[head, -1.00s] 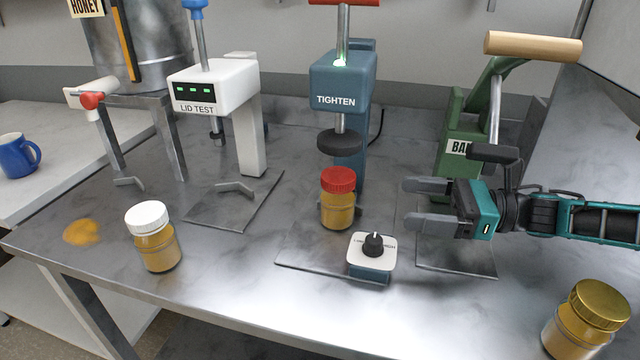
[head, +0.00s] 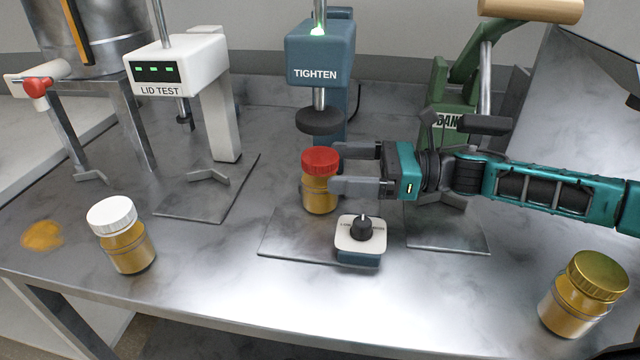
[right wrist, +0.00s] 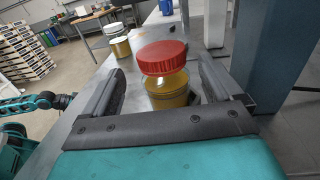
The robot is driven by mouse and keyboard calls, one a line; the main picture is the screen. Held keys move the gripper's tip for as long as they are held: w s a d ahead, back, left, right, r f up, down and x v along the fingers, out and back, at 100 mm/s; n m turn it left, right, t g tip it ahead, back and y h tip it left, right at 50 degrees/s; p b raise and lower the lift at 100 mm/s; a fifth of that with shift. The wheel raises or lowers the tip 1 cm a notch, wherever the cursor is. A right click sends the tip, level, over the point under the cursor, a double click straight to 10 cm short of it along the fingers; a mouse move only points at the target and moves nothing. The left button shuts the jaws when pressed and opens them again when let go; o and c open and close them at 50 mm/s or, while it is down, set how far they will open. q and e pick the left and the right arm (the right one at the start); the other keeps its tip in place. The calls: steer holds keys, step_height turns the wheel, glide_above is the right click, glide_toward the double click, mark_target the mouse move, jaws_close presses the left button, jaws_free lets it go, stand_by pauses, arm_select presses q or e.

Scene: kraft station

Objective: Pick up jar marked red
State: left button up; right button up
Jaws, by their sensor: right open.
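The jar with the red lid (head: 319,180) stands upright on the base plate of the blue TIGHTEN machine (head: 320,62), just below its dark press pad. My right gripper (head: 336,168) comes in from the right and is open, with its fingertips at the jar's right side. In the right wrist view the red-lidded jar (right wrist: 164,62) stands between the two open fingers (right wrist: 158,85), with a gap to the left finger; contact with the right finger is unclear.
A control box with a black knob (head: 361,238) sits right in front of the jar. A white-lidded jar (head: 124,236) stands at left, a gold-lidded jar (head: 582,294) at front right. The LID TEST machine (head: 172,75) and green press (head: 450,85) flank the TIGHTEN machine.

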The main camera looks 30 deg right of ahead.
mark_target(310, 156)
steer(key=shift+r+p+x, duration=0.15)
steer(key=shift+p+x, duration=0.2)
steer(key=shift+x, duration=1)
steer(key=shift+r+p+x, duration=0.1)
steer(key=shift+p+x, duration=0.2)
steer(key=shift+x, duration=1.05)
steer(key=shift+w+a+f, duration=0.1)
steer(key=shift+w+a, duration=0.1)
steer(key=shift+w, duration=0.1)
steer(key=c, duration=1.3)
steer(key=shift+c, duration=1)
